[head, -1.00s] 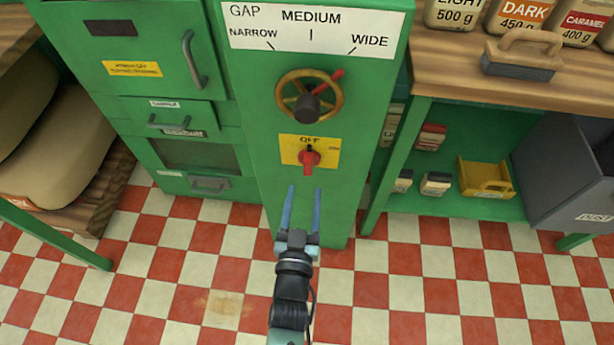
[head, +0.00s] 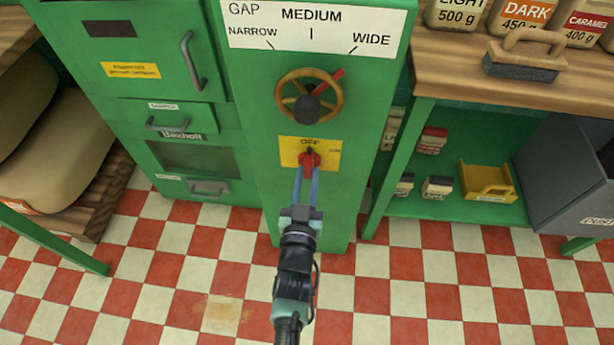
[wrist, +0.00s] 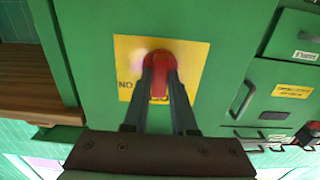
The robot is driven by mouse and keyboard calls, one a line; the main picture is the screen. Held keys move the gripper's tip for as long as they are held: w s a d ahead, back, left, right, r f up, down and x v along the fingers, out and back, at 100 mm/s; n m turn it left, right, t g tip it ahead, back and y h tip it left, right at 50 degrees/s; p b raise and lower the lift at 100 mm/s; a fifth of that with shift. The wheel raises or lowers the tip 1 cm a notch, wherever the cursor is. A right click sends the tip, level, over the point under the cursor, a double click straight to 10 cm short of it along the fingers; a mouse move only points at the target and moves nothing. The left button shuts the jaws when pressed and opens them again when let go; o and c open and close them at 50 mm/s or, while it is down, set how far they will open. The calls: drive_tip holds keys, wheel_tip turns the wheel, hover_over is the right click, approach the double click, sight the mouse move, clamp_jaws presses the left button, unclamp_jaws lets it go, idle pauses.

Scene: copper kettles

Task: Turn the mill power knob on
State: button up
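The red mill power knob (head: 309,160) sits on a yellow plate (head: 328,153) on the front of the green mill. Its dark pointer is up at OFF, with ON at the plate's right. My gripper (head: 307,172) reaches up to the knob from below. In the wrist view, its two fingers (wrist: 159,75) lie on both sides of the knob's red grip (wrist: 159,88) and appear shut on it. The fingers hide part of the knob's sides and of the ON label, which shows upside down there.
A brass handwheel (head: 309,97) with a dark hub and red handle is just above the plate. A GAP scale (head: 314,30) is higher up. A wooden counter (head: 450,75) and green shelf stand to the right, drawers (head: 170,117) to the left.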

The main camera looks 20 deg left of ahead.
clamp_jaws()
drive_tip(key=shift+m, duration=0.4)
drive_tip(key=m+b, duration=0.2)
drive_tip(key=m, duration=0.2)
drive_tip(key=shift+f+m, duration=0.1)
drive_tip(key=shift+m, duration=0.2)
drive_tip(key=m+b, duration=0.2)
drive_tip(key=m, duration=0.4)
drive_tip(key=shift+b, duration=0.4)
drive_tip(key=shift+m, duration=0.4)
drive_tip(key=o, duration=0.8)
unclamp_jaws()
drive_tip(key=shift+s, duration=0.15)
